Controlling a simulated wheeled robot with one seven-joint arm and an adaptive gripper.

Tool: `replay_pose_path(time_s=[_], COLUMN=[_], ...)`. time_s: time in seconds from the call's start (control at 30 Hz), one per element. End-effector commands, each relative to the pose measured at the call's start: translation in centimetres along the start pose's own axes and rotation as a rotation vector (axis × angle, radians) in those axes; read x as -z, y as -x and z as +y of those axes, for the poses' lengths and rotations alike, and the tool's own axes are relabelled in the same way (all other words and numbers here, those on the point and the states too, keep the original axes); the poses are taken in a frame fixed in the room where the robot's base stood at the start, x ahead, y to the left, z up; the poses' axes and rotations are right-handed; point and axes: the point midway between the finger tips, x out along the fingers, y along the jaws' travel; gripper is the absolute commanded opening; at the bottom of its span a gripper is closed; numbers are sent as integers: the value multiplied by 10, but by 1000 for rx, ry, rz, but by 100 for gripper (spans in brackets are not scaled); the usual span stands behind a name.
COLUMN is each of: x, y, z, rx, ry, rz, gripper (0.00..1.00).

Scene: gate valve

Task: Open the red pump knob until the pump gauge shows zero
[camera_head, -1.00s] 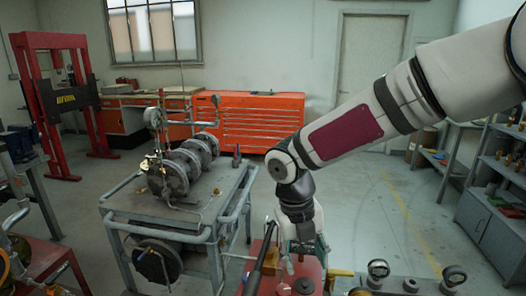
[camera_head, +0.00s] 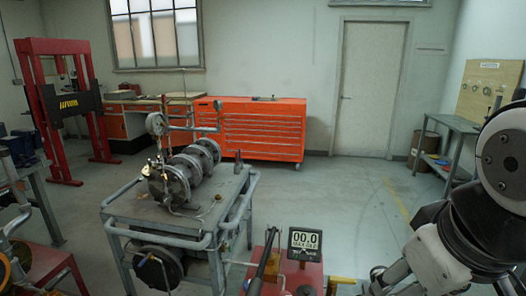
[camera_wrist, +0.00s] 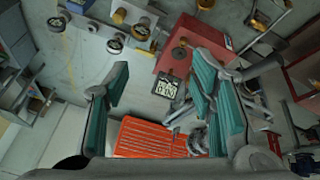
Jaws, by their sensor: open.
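The red pump (camera_head: 312,272) is at the bottom middle of the head view, cut off by the lower edge. Its digital gauge (camera_head: 305,243) stands upright on it and reads 00.0. In the wrist view the red pump (camera_wrist: 205,38) and the dark gauge face (camera_wrist: 168,86) lie beyond my fingers. I cannot make out the red knob for certain in either view. My gripper (camera_wrist: 160,75) is open, with teal pads apart and nothing between them. In the head view my arm is at the lower right, apart from the gauge.
A grey cart (camera_head: 130,212) carrying a flanged valve assembly (camera_head: 180,178) stands left of the pump. An orange tool cabinet (camera_head: 250,125) is against the back wall. A workbench (camera_head: 450,125) is at the right. The floor behind the pump is clear.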

Motion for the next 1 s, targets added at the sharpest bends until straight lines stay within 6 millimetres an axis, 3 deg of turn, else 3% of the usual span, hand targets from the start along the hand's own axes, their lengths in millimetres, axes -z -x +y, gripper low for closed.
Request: replay_pose_path(time_s=[0.1, 0.23, 1.0], x=[-7, -9, -9], y=[7, 9, 9], z=[-1, -2, -2], rx=[39, 57, 56], ry=[-164, -235, -235], rz=[49, 65, 64], gripper=[50, 50, 50])
